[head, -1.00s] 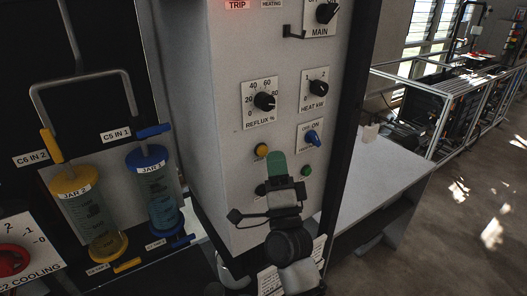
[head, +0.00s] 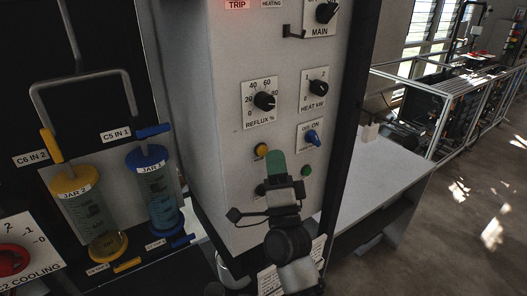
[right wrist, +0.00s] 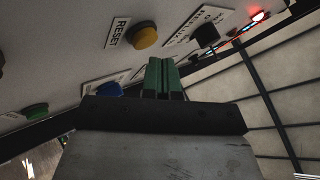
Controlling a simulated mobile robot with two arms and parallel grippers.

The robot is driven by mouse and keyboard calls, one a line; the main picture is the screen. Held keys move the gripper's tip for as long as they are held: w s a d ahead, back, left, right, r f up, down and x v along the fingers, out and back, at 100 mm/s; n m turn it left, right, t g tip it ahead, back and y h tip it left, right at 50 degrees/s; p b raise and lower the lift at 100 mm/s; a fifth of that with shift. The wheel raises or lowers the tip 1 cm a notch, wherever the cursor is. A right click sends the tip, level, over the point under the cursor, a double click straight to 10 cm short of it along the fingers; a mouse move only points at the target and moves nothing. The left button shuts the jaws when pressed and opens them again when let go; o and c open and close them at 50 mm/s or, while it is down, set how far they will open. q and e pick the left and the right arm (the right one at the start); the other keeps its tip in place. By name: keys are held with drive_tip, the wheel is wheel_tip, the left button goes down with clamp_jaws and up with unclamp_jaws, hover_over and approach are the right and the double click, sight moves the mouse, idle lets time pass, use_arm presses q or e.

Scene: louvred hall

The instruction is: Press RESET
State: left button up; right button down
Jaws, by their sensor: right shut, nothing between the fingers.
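The yellow RESET button (head: 261,150) is on the front of the grey control panel (head: 215,70). In the right wrist view the yellow button (right wrist: 145,37) sits beside its RESET label (right wrist: 118,32). My right gripper (head: 276,158) is shut and empty, with green fingers in front of the panel just right of the button. In the right wrist view its fingertips (right wrist: 164,64) are below and right of the button, apart from it in the picture. The exact gap to the panel cannot be told. My left gripper is not in view.
Near the gripper are a blue switch (head: 312,138), a green button (head: 306,170) and the REFLUX knob (head: 264,101). A red TRIP light (head: 237,4) is lit above. Yellow and blue jars (head: 85,215) stand left; a grey bench (head: 375,170) is right.

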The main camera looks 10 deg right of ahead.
drive_tip(key=shift+w+a, duration=0.1)
drive_tip(key=shift+w, duration=0.2)
drive_tip(key=shift+w+a, duration=0.1)
drive_tip(key=shift+w, duration=0.25)
idle(0.6)
drive_tip(key=shift+s, duration=0.1)
drive_tip(key=shift+s+d, duration=0.25)
drive_tip(key=shift+s, duration=0.45)
drive_tip(key=shift+s+d+p, duration=0.2)
drive_tip(key=shift+s+d, duration=0.1)
drive_tip(key=shift+s, duration=0.5)
drive_tip(key=shift+s+d+p, duration=0.25)
drive_tip(key=shift+s, duration=0.5)
drive_tip(key=shift+s+d+p, duration=0.2)
drive_tip(key=shift+s+d, duration=0.1)
drive_tip(key=shift+s, duration=0.5)
